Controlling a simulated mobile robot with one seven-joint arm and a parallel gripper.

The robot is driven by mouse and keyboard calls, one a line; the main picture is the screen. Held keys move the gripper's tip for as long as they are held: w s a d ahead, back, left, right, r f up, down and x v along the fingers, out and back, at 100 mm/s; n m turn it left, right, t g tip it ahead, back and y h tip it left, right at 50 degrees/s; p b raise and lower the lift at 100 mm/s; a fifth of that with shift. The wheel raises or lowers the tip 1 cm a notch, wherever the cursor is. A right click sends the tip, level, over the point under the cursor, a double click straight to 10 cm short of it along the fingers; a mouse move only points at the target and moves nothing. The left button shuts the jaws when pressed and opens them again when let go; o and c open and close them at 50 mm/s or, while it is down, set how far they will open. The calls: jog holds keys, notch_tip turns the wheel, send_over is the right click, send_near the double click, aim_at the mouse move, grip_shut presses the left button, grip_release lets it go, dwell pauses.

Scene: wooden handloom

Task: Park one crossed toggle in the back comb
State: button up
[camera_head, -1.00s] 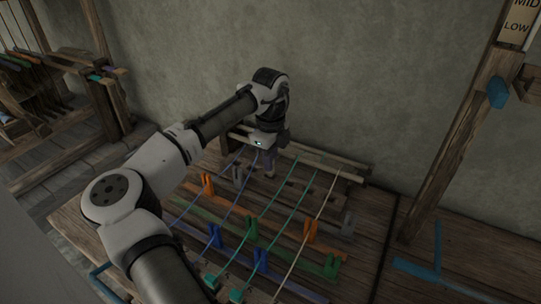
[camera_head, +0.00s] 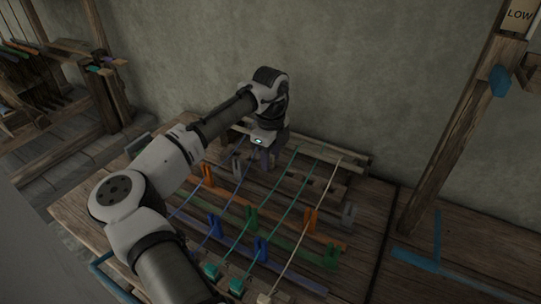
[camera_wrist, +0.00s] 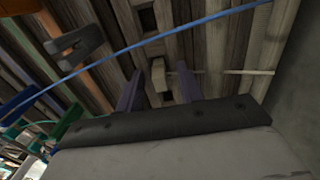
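My gripper (camera_head: 264,156) points down over the back of the loom, partly hidden by its own wrist. In the wrist view its two purple fingers (camera_wrist: 158,90) are apart, on either side of a small beige block (camera_wrist: 158,74), with gaps visible on both sides. A pale cord or rod (camera_wrist: 235,72) runs right from the block. I cannot tell whether the block is a toggle. A blue cord (camera_wrist: 150,42) passes beyond the fingertips. Two teal toggles (camera_head: 211,272) (camera_head: 236,287) and a cream toggle (camera_head: 263,298) lie at the front cord ends. The back rails (camera_head: 330,160), apparently the comb, are partly hidden.
A grey clip (camera_wrist: 75,44) is left of the fingers in the wrist view. The wall (camera_head: 380,90) is close behind; a wooden post (camera_head: 450,150) stands right.

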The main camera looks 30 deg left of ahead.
jog(key=shift+r, duration=0.1)
notch_tip(320, 180, up, 14)
dwell(0.5)
jog(key=shift+w+f, duration=0.1)
jog(key=shift+f, duration=0.1)
